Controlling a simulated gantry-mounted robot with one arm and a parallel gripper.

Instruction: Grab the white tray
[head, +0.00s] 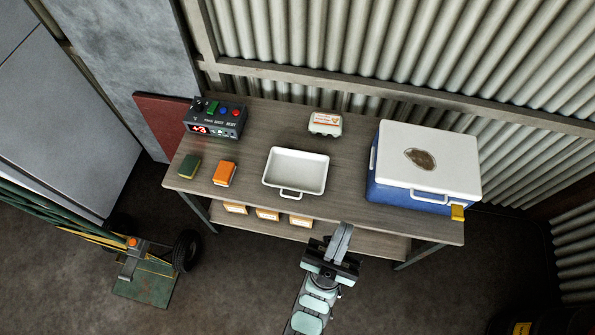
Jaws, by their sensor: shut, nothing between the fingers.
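The white tray (296,156) lies on the wooden table, a shallow rectangular pan with its handle toward the front edge. My gripper (343,232) is in front of the table's front edge, to the right of and nearer than the tray. Its fingers are together and hold nothing. It is apart from the tray.
The table (350,197) also bears a blue cooler with a white lid (425,163) at right, an egg carton (325,123) behind, an orange block (224,174), a green sponge-like block (189,167) and a control box (214,119) at left. Small boxes (267,214) sit on the shelf below.

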